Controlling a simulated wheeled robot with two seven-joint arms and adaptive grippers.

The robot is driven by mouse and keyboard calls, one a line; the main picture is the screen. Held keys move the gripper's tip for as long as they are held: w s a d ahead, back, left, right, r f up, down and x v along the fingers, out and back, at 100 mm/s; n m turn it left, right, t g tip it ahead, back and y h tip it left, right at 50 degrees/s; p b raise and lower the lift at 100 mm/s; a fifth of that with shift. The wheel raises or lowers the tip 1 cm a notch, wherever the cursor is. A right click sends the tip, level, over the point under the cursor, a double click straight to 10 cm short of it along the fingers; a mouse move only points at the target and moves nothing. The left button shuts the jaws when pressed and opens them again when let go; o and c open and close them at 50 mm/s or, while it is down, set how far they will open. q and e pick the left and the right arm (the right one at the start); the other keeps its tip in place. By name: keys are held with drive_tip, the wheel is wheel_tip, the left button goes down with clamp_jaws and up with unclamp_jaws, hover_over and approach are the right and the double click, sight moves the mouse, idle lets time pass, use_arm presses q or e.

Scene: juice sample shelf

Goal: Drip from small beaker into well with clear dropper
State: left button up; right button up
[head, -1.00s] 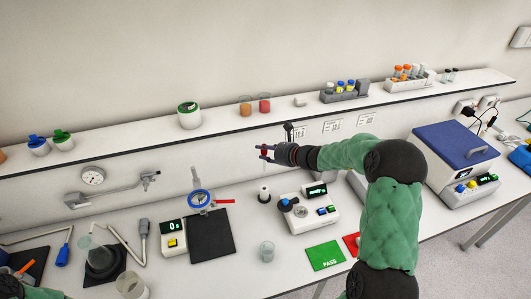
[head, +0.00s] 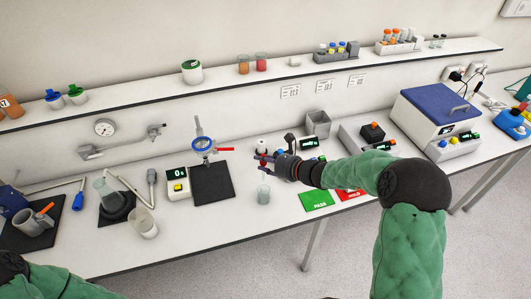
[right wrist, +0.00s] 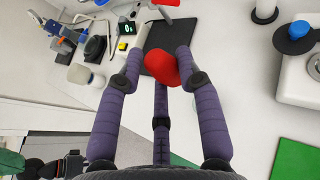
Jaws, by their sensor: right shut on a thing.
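My right gripper (head: 261,161) is shut on the dropper, whose red bulb (right wrist: 189,70) shows between the fingers in the right wrist view. The clear stem cannot be made out. A small glass beaker (head: 263,195) stands on the bench just below the gripper in the head view. The white instrument (head: 318,153) with a small display is partly hidden behind my gripper and arm; its blue knob (right wrist: 300,30) shows in the right wrist view. I cannot pick out the well for sure.
A black mat (head: 212,183) with a blue-ringed stand lies left of the beaker. A green PASS card (head: 317,200) and a red card (head: 350,194) lie right of it. The wall shelf (head: 220,84) holds cups and tube racks.

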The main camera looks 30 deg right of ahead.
drive_tip(key=shift+s+a+f, duration=0.1)
drive_tip(key=shift+s, duration=0.15)
drive_tip(key=shift+f, duration=0.15)
drive_tip(key=shift+w+f+b, duration=0.1)
drive_tip(key=shift+f+b, duration=0.2)
drive_tip(key=shift+f, duration=0.05)
wheel_tip(320, 180, down, 10)
drive_tip(key=b, duration=0.8)
drive_tip(key=shift+b, duration=0.3)
drive_tip(key=shift+o, duration=0.4)
clamp_jaws()
